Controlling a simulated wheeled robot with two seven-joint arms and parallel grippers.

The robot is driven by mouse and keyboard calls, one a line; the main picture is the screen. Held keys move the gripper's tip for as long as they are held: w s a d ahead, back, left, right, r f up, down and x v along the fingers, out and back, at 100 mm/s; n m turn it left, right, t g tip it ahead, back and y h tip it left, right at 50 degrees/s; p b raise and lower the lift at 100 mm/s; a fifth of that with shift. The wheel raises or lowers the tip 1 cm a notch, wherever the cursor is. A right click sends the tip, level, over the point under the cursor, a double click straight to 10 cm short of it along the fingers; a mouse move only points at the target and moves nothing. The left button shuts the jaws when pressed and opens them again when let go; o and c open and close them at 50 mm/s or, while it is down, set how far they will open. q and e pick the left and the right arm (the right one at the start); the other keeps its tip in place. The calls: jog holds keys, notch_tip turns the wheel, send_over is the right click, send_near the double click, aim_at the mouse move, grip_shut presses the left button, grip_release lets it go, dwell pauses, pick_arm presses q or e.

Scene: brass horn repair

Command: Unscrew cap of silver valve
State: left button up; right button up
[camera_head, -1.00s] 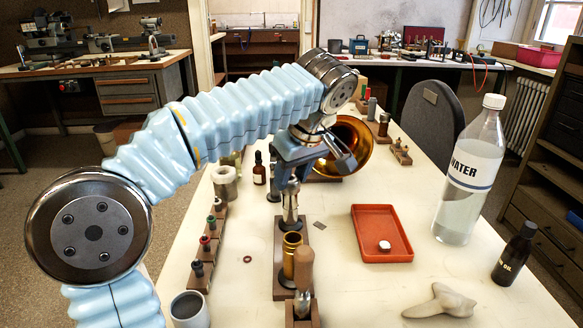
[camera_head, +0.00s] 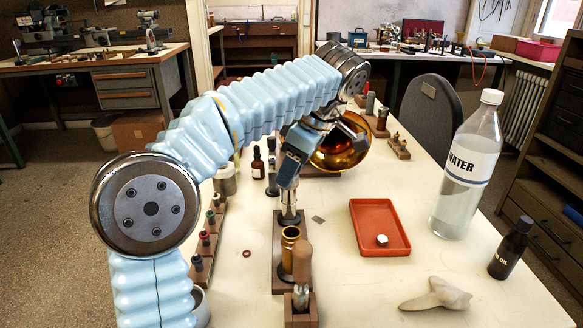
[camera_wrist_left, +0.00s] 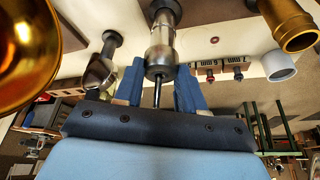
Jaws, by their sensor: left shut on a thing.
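The silver valve (camera_head: 289,214) stands upright in a wooden block (camera_head: 278,232) in the middle of the table. My left gripper (camera_head: 288,184) comes down on its top from above and is shut on it. In the left wrist view the silver valve (camera_wrist_left: 162,45) shows between my two blue fingers (camera_wrist_left: 160,85), with a thin dark stem reaching toward the palm. The fingers lie on either side of its top end. The cap's exact edge is hard to make out there. My right gripper is not in view.
The brass horn bell (camera_head: 340,150) is just behind my gripper.

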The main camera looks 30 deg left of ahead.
pick_arm(q)
jog(key=n+g, duration=0.1)
jog(key=n, duration=0.2)
jog(key=shift+w, duration=0.15)
jog(key=shift+n+g, duration=0.5)
jog(key=shift+n, duration=0.6)
jog(key=o, duration=1.2)
jog(key=shift+h, duration=0.3)
jog(key=shift+o, duration=0.2)
